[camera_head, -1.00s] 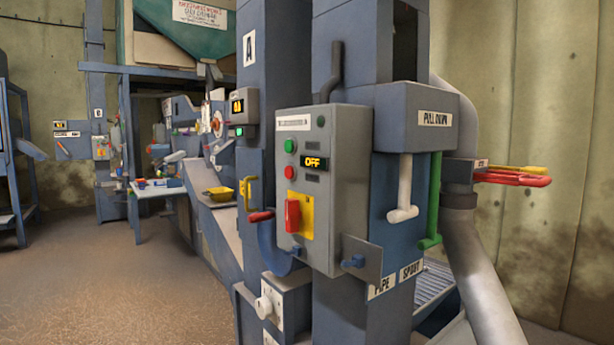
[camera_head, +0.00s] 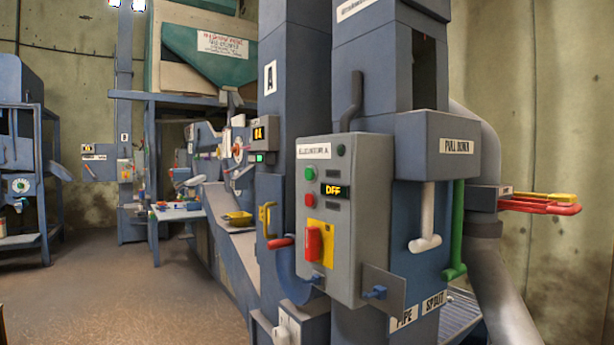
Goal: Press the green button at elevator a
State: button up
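Elevator A is the blue-grey column marked with a letter A plate (camera_head: 270,77). A grey control box (camera_head: 345,262) is mounted on its front. The green button (camera_head: 310,173) is at the upper left of the box face. A red button (camera_head: 310,200) is just below it. A display reading OFF (camera_head: 335,191) is to the right of the two buttons. A red switch handle on a yellow plate (camera_head: 313,244) is lower on the box. My gripper is not in view.
A grey housing labelled PULL DOWN (camera_head: 456,147) has a white handle (camera_head: 426,240) and a green lever (camera_head: 456,250). Red and yellow handles (camera_head: 540,204) stick out at right. A red-tipped lever (camera_head: 281,243) juts left of the box. The floor (camera_head: 150,285) at left is open.

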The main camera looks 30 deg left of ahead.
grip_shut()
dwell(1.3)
